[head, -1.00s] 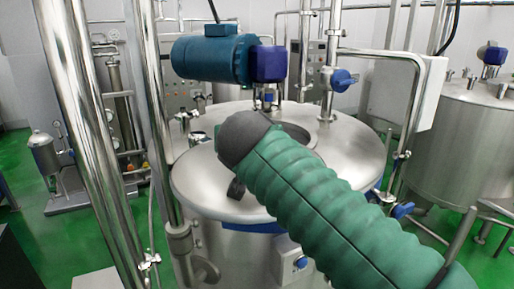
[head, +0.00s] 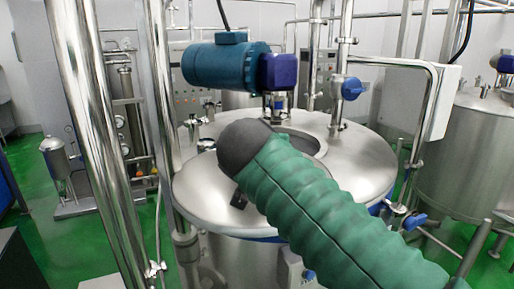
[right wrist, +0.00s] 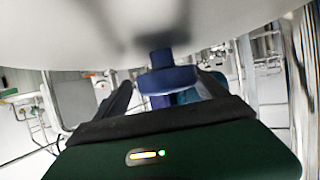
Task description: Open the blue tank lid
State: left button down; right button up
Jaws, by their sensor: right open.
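The steel tank's round top (head: 340,185) fills the middle of the head view, with a blue strip (head: 268,238) under its front rim. A round hatch opening or ring (head: 308,141) on the top is partly hidden by my right arm. My right gripper is mostly hidden in the head view behind the arm's dark end; a small dark part shows below it. In the right wrist view my right gripper (right wrist: 170,88) is open, its dark fingers on either side of a blue knob-like part (right wrist: 168,77). Contact cannot be told. My left gripper is not in view.
A blue motor (head: 222,65) stands above the tank. Steel pipes (head: 95,150) rise at the left, close to the tank. A blue valve (head: 352,88) and piping are at the right rear. Another tank (head: 465,150) is at far right. Green floor (head: 85,245) is open at left.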

jog(key=b+v, duration=0.2)
jog(key=v, duration=0.4)
jog(key=shift+s+a, duration=0.2)
jog(key=shift+s, duration=0.2)
jog(key=d+b+v, duration=0.1)
jog(key=v, duration=0.8)
jog(key=shift+s+a+r, duration=0.25)
jog(key=shift+a, duration=0.2)
